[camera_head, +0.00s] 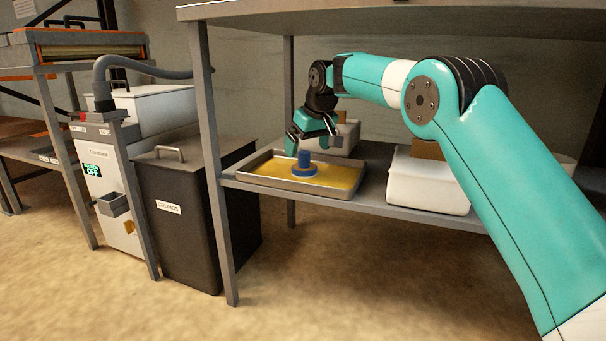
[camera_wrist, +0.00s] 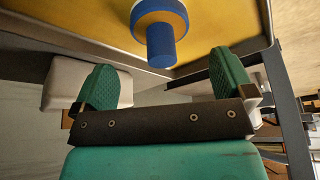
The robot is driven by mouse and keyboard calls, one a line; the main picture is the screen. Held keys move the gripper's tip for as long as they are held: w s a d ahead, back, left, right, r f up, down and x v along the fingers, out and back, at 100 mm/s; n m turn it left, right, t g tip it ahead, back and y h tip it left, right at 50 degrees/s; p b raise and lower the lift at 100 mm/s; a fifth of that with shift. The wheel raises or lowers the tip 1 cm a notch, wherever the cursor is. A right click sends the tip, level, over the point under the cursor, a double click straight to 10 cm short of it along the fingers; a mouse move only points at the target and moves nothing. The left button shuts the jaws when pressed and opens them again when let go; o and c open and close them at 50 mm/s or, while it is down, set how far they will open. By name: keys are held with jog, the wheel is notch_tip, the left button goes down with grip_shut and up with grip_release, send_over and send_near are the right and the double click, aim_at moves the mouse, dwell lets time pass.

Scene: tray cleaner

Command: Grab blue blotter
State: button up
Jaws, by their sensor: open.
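The blue blotter (camera_head: 304,164) stands upright in a shallow metal tray (camera_head: 262,184) with a yellow bottom, on the low shelf of the table. It has a wide round base and a narrower cylindrical handle. In the wrist view the blotter (camera_wrist: 160,40) is at the top middle, beyond my fingertips. My gripper (camera_head: 312,136) is just above and behind the handle in the head view. In the wrist view my gripper (camera_wrist: 165,80) shows two green ribbed fingers spread wide, with nothing between them. I see no contact with the blotter.
A white bin (camera_head: 425,182) stands right of the tray, and another white container (camera_head: 345,140) is behind it. The tabletop (camera_head: 400,12) hangs above the shelf, and a table leg (camera_head: 212,150) stands left of the tray. A black crumbs bin (camera_head: 190,215) and a machine (camera_head: 100,175) are farther left.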

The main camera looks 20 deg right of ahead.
aim_at(303, 161)
jog(key=b+x, duration=0.2)
jog(key=x, duration=0.4)
jog(key=shift+a, duration=0.1)
jog(key=c, duration=1.1)
jog(key=shift+r, duration=0.1)
